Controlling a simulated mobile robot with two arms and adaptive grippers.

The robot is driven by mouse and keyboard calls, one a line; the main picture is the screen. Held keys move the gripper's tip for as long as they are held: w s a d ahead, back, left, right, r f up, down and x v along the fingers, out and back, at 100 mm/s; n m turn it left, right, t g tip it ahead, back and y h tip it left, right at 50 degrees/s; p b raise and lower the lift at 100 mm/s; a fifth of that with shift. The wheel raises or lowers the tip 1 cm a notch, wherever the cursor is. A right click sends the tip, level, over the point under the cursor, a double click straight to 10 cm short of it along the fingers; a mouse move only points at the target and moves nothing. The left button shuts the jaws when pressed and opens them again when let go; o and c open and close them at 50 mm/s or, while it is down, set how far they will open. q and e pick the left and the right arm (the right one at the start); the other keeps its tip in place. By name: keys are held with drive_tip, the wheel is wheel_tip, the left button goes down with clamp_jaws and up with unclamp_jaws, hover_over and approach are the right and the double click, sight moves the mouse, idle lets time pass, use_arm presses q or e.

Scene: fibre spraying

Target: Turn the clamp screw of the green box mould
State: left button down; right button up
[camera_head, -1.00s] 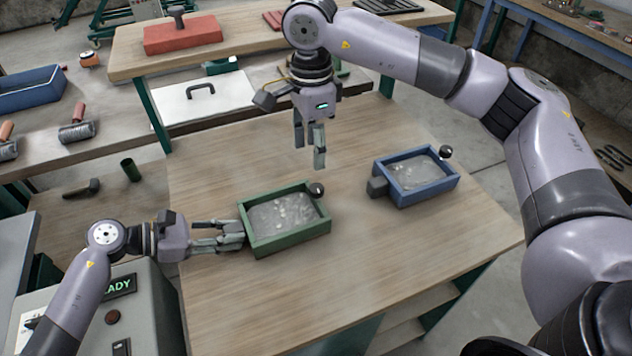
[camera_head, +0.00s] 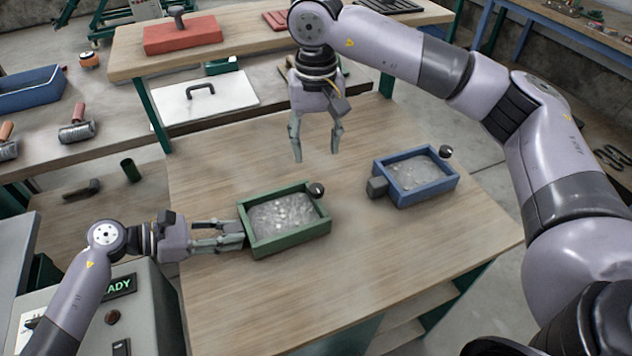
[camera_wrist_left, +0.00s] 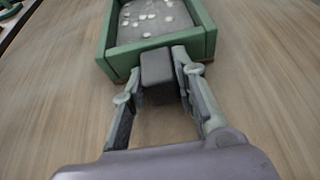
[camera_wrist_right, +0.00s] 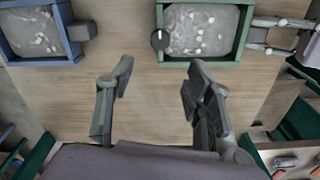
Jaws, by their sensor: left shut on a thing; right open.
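The green box mould (camera_head: 290,243) stands on the wooden table and holds a grey filling with pale lumps. Its dark round clamp screw knob (camera_head: 316,189) sits at its far right corner; the knob also shows in the right wrist view (camera_wrist_right: 160,39). My left gripper (camera_head: 240,233) is shut on a dark grey block (camera_wrist_left: 157,70) on the mould's left side. My right gripper (camera_head: 316,158) is open and empty above the table, behind the mould. In the right wrist view its fingers (camera_wrist_right: 158,85) are spread, with the knob beyond them.
A blue box mould (camera_head: 420,196) with a similar dark knob (camera_head: 445,152) and side block stands to the right. Bare table lies between the moulds. A white plate with a handle (camera_head: 207,97), a red block (camera_head: 182,36) and rollers (camera_head: 76,131) are on benches behind.

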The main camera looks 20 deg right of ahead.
sight(316, 187)
wheel_tip(316, 187, down, 11)
drive_tip(key=shift+f, duration=0.15)
drive_tip(key=shift+c, duration=0.4)
clamp_jaws()
idle(0.4)
